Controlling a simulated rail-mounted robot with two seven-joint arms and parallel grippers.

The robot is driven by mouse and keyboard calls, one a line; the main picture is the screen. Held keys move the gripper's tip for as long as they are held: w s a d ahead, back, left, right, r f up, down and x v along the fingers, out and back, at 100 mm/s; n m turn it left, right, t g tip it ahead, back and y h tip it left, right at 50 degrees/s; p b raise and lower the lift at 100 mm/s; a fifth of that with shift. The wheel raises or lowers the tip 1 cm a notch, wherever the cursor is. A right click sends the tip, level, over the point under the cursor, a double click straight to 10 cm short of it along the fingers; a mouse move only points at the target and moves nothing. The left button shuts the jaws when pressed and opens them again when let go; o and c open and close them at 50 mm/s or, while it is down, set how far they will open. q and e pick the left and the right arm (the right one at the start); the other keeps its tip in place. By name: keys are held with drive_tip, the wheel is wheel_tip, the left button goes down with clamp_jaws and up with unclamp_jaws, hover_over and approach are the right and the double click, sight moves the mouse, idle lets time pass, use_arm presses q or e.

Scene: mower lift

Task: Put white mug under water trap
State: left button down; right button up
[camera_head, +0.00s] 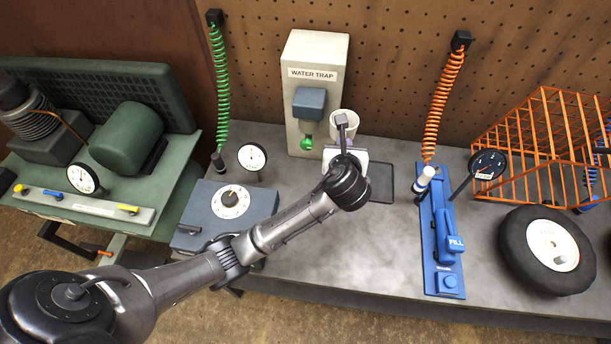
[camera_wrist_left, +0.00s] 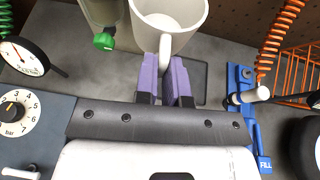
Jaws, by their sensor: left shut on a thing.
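The white mug (camera_head: 342,121) is upright to the right of the water trap (camera_head: 315,92) in the head view, partly hidden behind my left wrist. In the left wrist view the mug (camera_wrist_left: 170,22) is at the top, with its handle between the purple fingers of my left gripper (camera_wrist_left: 166,72). My left gripper is shut on that handle. The water trap is a cream box with a grey-blue bowl and a green drain knob (camera_head: 307,144). The knob (camera_wrist_left: 104,42) also shows left of the mug in the wrist view. Whether the mug touches the bench is unclear. My right gripper is not in view.
A dark tray (camera_head: 381,183) lies on the grey bench right of my gripper. A gauge (camera_head: 252,157) and a blue-grey dial box (camera_head: 226,213) stand left. A blue fill station (camera_head: 440,240), a wheel (camera_head: 546,250) and an orange cage (camera_head: 535,130) are at right.

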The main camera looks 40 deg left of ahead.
use_arm(q)
wheel_tip(320, 180, down, 17)
drive_tip(key=s+n+g+y+b, duration=0.2)
drive_tip(key=s+n+g+y, duration=0.1)
drive_tip(key=n, duration=0.1)
drive_tip(key=b, duration=0.2)
hover_over(313, 184)
drive_tip(key=d, duration=0.1)
drive_tip(key=f, duration=0.5)
drive_tip(key=shift+s+f, duration=0.35)
drive_tip(key=shift+f, duration=0.05)
drive_tip(key=shift+w+a+f, duration=0.25)
drive_tip(key=shift+a+f, duration=0.05)
drive_tip(key=shift+a, duration=0.2)
wheel_tip(313, 184, down, 4)
drive_tip(key=shift+r+b, duration=0.2)
drive_tip(key=shift+b, duration=0.6)
drive_tip(key=shift+f, duration=0.15)
drive_tip(key=shift+f, duration=0.1)
drive_tip(key=shift+f, duration=0.15)
drive_tip(key=c, duration=1.2)
unclamp_jaws()
